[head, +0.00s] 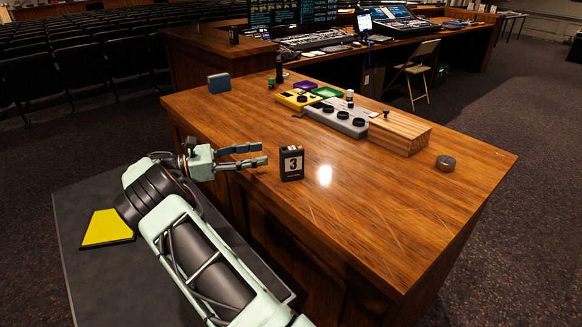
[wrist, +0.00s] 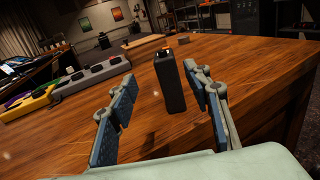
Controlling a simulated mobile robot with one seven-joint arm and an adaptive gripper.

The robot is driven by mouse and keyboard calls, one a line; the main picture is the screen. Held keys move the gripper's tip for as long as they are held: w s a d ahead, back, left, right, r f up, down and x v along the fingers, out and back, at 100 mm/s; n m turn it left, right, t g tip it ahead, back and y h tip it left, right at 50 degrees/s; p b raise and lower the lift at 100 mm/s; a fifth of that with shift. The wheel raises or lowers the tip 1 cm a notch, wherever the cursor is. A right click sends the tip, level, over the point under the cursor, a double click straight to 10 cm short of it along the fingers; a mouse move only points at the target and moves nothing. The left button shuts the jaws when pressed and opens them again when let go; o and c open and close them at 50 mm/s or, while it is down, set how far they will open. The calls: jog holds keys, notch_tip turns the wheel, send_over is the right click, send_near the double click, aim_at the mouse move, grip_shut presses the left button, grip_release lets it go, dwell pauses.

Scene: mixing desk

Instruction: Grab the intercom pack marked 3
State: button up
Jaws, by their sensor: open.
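The pack's lower part is visible and rests on the desk.
The desk (head: 400,220) right of the pack is clear.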

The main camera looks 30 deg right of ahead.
aim_at(292, 148)
jog(key=x, duration=0.5)
jog(key=shift+s+d, duration=0.1)
jog(key=x, duration=0.4)
jog(key=shift+s+r+b, duration=0.15)
jog(key=shift+s+b, duration=0.15)
jog(key=shift+b, duration=0.1)
jog(key=shift+s+d, duration=0.1)
jog(key=shift+d, duration=0.5)
jog(key=shift+r, duration=0.1)
grip_shut()
